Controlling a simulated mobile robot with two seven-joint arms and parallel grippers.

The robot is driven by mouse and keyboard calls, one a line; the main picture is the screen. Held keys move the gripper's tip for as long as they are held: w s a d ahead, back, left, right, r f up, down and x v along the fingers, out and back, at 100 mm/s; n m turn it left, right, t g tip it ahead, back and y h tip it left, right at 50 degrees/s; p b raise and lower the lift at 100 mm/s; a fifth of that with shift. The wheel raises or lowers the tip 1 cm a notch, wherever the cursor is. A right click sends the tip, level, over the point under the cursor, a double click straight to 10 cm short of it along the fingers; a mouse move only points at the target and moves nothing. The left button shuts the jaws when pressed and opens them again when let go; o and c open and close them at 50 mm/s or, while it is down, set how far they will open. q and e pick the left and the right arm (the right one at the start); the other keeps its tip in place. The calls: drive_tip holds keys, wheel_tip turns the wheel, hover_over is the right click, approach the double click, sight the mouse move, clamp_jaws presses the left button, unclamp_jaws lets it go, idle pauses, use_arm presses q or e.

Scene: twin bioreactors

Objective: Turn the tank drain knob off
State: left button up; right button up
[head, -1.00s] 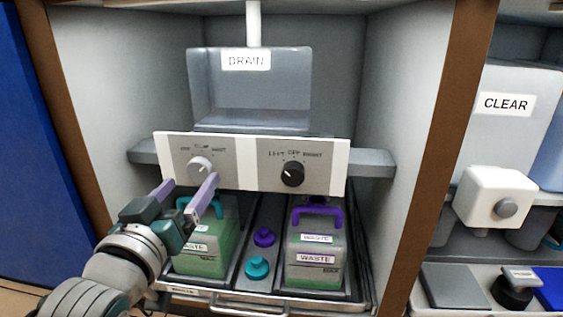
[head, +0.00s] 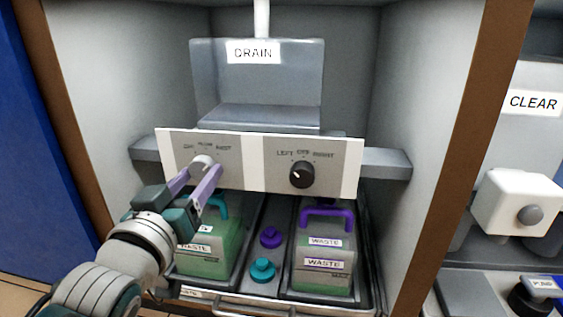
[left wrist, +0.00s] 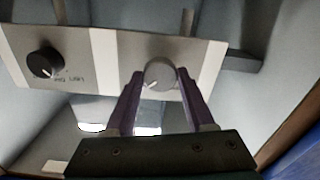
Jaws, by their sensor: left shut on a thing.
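A pale grey knob (head: 202,160) sits on the left half of the control panel below the tank marked DRAIN (head: 253,80). My left gripper (head: 200,172) is shut on this knob, one purple finger on each side. In the left wrist view the knob (left wrist: 160,73) shows between the two fingertips (left wrist: 160,82), with a pale pointer mark toward its lower left. A black knob (head: 302,174) is on the right half of the panel, under the words LEFT, OFF and RIGHT. Its white mark points up and left. The small lettering over the pale knob is hard to read. My right gripper is out of view.
Below the panel, a tray (head: 240,303) holds two WASTE containers, a teal-handled one (head: 205,265) and a purple-handled one (head: 325,270), with purple and teal caps between them. Cabinet walls enclose both sides. A CLEAR tank (head: 530,130) stands at the right.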

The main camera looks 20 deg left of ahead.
use_arm(q)
clamp_jaws()
drive_tip(key=shift+r, duration=0.1)
drive_tip(key=n+p, duration=0.2)
drive_tip(key=n, duration=0.1)
drive_tip(key=n+p, duration=0.1)
drive_tip(key=n, duration=0.8)
drive_tip(key=shift+n+p, duration=0.3)
drive_tip(key=n, duration=0.5)
drive_tip(key=shift+b, duration=0.3)
drive_tip(key=shift+n, duration=0.3)
